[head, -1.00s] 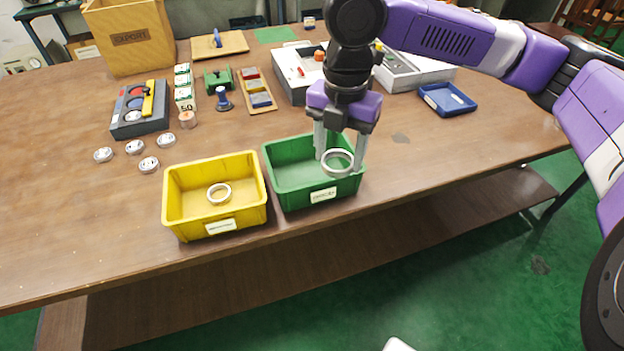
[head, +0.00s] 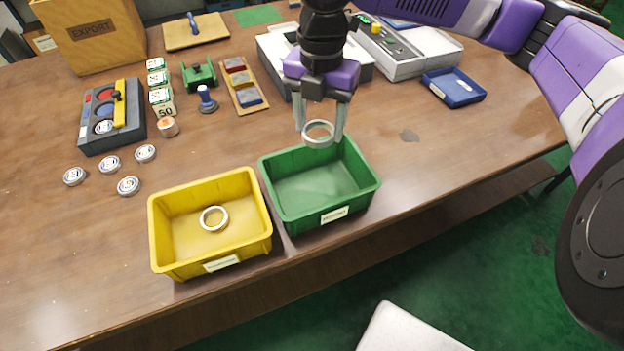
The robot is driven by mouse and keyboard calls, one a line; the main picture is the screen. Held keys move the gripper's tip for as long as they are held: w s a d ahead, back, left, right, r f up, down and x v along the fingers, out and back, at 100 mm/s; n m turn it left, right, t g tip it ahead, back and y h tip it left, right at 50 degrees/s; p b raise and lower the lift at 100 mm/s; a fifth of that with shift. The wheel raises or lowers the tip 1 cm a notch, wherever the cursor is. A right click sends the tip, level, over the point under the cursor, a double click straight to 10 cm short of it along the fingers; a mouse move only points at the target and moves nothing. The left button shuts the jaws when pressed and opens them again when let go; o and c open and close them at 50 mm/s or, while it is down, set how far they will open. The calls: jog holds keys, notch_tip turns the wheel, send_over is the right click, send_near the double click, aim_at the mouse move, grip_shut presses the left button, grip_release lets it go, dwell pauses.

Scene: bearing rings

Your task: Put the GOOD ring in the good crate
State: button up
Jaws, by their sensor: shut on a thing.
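My gripper (head: 320,138) is shut on a pale metal ring (head: 319,126). It holds the ring above the back edge of the green crate (head: 327,213). The green crate looks empty and has a white label on its front, too small to read. Left of it stands a yellow crate (head: 163,233), also with a front label that I cannot read. Another pale ring (head: 214,218) lies flat on the floor of the yellow crate.
Several round metal pieces (head: 128,186) lie left of the crates. Behind stand a grey box with a yellow bar (head: 118,105), a blue stamp (head: 207,100), a wooden block tray (head: 244,86) and an EXPORT carton (head: 92,32). A blue tray (head: 455,88) lies right. The table's front edge is close to both crates.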

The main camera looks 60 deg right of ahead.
aim_at(318, 194)
notch_tip(318, 194, down, 20)
jog(key=shift+r, duration=0.2)
dwell(0.4)
jog(key=shift+f, duration=0.2)
jog(key=o, duration=1.6)
jog(key=shift+r, duration=0.1)
